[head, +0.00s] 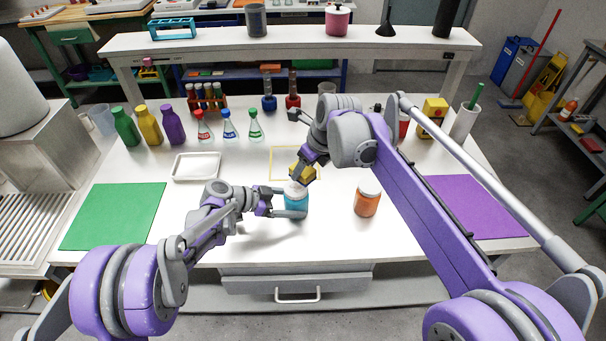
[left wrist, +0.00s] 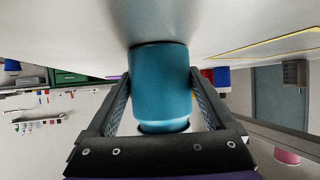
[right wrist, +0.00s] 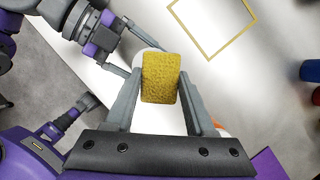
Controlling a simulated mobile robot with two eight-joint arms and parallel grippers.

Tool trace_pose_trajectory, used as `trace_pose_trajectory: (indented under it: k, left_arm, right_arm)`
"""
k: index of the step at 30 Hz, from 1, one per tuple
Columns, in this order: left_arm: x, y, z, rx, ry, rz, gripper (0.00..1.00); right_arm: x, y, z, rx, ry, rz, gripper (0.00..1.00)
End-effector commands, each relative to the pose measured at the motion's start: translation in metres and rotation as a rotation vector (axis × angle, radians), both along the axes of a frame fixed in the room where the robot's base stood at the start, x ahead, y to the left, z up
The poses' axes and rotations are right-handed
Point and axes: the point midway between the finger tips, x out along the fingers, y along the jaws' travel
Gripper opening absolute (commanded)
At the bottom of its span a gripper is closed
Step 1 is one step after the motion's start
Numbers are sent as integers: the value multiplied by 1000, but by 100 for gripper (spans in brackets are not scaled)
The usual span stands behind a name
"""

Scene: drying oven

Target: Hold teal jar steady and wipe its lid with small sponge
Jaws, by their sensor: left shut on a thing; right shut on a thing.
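The teal jar (head: 296,204) stands upright on the white table near its front middle. My left gripper (head: 285,206) is shut around its body from the left; the left wrist view shows the teal jar (left wrist: 161,85) between both fingers. My right gripper (head: 303,176) is above the jar, shut on the small yellow sponge (head: 304,172). In the right wrist view the sponge (right wrist: 160,77) sits between the fingertips and covers much of the whitish lid (right wrist: 147,53). The sponge is at the lid; whether it touches is hard to tell.
An orange jar (head: 367,198) stands to the right of the teal jar. A yellow outlined square (head: 283,148) lies behind. A white tray (head: 196,167) is at left, a green mat (head: 112,216) at far left, a purple mat (head: 474,205) at right. Bottles and flasks stand farther back.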

Motion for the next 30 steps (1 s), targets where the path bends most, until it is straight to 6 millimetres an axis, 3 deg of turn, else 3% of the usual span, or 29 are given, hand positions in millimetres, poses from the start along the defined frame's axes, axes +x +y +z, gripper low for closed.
trace_pose_trajectory:
  k: [13, 30]
  left_arm:
    - [0, 0, -1, 2, -1, 0, 56]
    - [0, 0, -1, 3, 0, 0, 56]
  right_arm:
    - [0, 0, 39, 0, 0, 0, 3]
    - [0, 0, 42, 0, 0, 0, 3]
